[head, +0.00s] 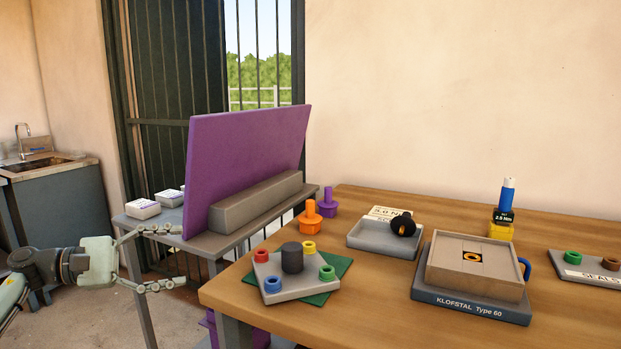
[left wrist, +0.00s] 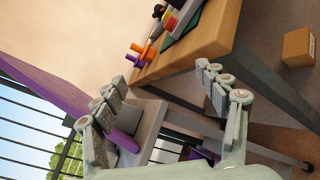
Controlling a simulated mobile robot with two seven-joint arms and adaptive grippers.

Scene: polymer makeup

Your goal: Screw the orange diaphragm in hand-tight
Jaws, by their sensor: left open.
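An orange stemmed piece with a round flange (head: 310,217), which looks like the diaphragm, stands near the left edge of the wooden table; it also shows in the left wrist view (left wrist: 146,57). A similar purple piece (head: 328,204) stands just behind it. My right gripper is out of view.
A grey plate with coloured rings (head: 292,286), a grey tray (head: 380,240) and a blue-topped tool (head: 507,196) are on the wooden table (head: 370,310).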

